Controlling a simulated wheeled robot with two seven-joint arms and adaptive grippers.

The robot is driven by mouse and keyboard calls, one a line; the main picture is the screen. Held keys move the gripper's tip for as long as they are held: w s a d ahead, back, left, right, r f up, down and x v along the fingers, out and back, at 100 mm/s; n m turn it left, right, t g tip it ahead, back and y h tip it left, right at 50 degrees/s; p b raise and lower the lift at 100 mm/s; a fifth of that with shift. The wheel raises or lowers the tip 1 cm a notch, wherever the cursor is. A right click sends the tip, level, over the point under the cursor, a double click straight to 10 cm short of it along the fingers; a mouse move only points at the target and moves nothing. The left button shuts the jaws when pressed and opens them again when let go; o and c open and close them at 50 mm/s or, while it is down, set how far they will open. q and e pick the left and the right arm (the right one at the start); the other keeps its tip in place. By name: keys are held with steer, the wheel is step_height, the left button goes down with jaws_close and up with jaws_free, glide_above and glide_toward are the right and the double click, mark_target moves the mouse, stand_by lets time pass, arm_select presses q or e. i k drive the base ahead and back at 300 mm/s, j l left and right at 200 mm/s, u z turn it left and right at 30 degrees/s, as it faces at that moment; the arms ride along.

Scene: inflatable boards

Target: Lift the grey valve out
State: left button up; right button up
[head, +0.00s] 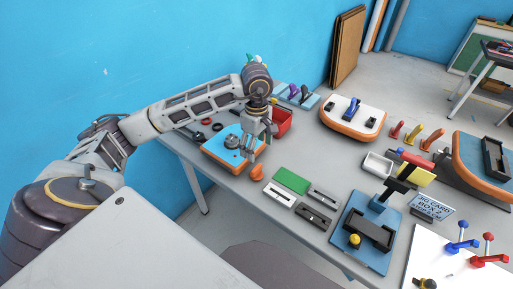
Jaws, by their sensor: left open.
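The grey valve (232,141) is a small round metal piece seated in a small blue board with an orange rim (212,155), near the table's far left end. My left gripper (258,143) points down over the right side of this board, just right of the valve. Its fingers are apart with nothing between them. Whether a finger touches the board is too small to tell. My right gripper is out of view.
A red bin (281,122) stands just behind the left gripper. An orange cone-like piece (257,172) and a green plate (291,181) lie in front of it. Dark rings (217,126) lie behind the board. A white-topped orange board (353,117) stands further right.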

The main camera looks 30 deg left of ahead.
mark_target(232, 139)
steer(key=u, duration=1.35)
